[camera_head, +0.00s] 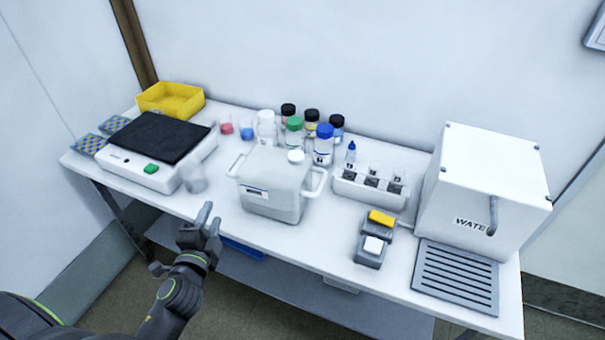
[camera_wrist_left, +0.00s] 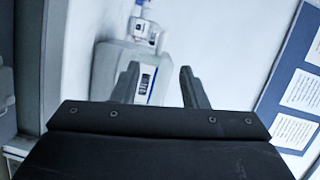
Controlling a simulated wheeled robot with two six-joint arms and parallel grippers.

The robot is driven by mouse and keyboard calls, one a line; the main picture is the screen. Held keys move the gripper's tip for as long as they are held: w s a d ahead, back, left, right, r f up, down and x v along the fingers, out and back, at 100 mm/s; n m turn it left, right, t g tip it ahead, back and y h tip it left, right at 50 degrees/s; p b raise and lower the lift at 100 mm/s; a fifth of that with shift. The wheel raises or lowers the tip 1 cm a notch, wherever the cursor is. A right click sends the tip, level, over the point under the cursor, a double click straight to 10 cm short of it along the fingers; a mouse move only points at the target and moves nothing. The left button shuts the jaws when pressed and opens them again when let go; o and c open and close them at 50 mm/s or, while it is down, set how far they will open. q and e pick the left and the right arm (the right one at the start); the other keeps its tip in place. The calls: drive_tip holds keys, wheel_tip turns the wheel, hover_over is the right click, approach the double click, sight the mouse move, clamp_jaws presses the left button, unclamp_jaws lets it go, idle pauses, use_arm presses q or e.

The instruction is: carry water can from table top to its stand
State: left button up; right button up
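The water can (camera_head: 276,186) is a pale grey box-shaped can with a white cap, side handles and a small label. It stands upright on the white table top (camera_head: 330,240), near the middle. It also shows between and beyond the fingers in the left wrist view (camera_wrist_left: 122,60). My left gripper (camera_head: 212,217) is open and empty, in front of the table edge, to the left of the can and apart from it. A grey slatted tray (camera_head: 456,281) lies before the box marked WATER; I cannot tell whether it is the can's stand. My right gripper is out of view.
Bottles (camera_head: 323,145) with coloured caps stand behind the can. A white rack (camera_head: 370,188) and a small grey block (camera_head: 373,246) are to its right. A hotplate-like device (camera_head: 150,173) and yellow bin (camera_head: 170,100) are left. The WATER box (camera_head: 475,190) fills the right end.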

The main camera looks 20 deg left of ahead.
use_arm(q)
drive_tip(key=p, duration=0.1)
approach(230, 168)
drive_tip(key=a+x, duration=0.1)
drive_tip(key=x, duration=0.3)
drive_tip(key=shift+d+f+x, duration=0.1)
drive_tip(key=shift+d+x, duration=0.05)
drive_tip(key=shift+x, duration=0.85)
drive_tip(key=shift+d+f+x, duration=0.1)
drive_tip(key=shift+d+x, duration=0.05)
drive_tip(key=shift+x, duration=0.8)
drive_tip(key=shift+d+f+x, duration=0.1)
drive_tip(key=shift+d+x, duration=0.05)
drive_tip(key=shift+x, duration=0.85)
drive_tip(key=shift+w, duration=0.1)
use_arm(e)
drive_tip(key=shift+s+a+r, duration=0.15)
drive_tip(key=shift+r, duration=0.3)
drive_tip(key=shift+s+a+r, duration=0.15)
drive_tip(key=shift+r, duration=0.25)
use_arm(q)
clamp_jaws()
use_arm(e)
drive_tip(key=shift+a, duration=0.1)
